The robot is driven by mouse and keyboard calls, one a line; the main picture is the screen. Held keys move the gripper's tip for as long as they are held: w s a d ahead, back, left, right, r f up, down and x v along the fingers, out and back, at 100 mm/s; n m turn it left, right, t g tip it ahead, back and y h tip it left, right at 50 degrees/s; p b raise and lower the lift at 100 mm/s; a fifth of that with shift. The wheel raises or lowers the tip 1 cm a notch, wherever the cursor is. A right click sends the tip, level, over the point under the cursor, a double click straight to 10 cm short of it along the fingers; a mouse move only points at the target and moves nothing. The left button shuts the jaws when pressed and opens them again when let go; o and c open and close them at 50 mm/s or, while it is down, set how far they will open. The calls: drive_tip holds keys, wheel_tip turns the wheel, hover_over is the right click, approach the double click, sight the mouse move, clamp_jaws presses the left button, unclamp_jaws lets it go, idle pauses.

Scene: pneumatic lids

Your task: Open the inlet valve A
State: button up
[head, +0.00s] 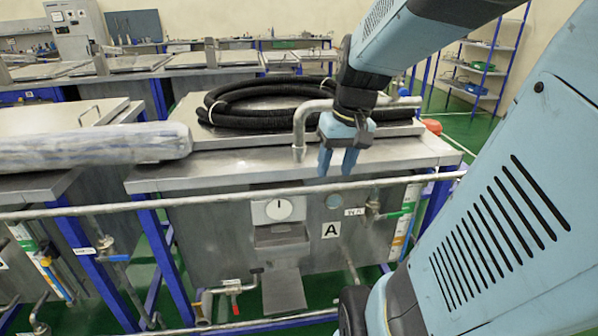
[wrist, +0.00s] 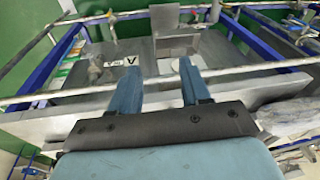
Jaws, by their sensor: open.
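The tank (head: 250,236) stands in front of me with a black letter A label (head: 331,230) on its front; the label also shows upside down in the wrist view (wrist: 131,60). A valve with a green handle (head: 396,213) and a small tag (head: 354,212) sits to the right of the label. Its body shows left of the label in the wrist view (wrist: 95,69). A second valve with a red handle (head: 235,298) sits low at the left. I cannot tell which is the inlet valve. My gripper (head: 337,172) is open and empty, fingers downward, above the tank's front edge, apart from both valves.
A long horizontal pipe (head: 240,198) crosses in front of the tank. A bent pipe (head: 300,130) and a black hose coil (head: 250,97) lie on the lid close to my gripper. A wrapped roll (head: 90,147) lies at the left. Blue legs flank the tank.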

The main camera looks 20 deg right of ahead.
drive_tip(key=w+d+f+m+g+y, duration=0.2)
drive_tip(key=w+d+f+y, duration=0.15)
drive_tip(key=d+f, duration=0.4)
drive_tip(key=m+t+y, duration=0.5)
drive_tip(key=m+t, duration=0.3)
drive_tip(key=t, duration=0.7)
approach(399, 216)
drive_tip(key=shift+m, duration=0.3)
drive_tip(key=x, duration=1.1)
drive_tip(key=shift+w, duration=0.1)
drive_tip(key=shift+f, duration=0.1)
clamp_jaws()
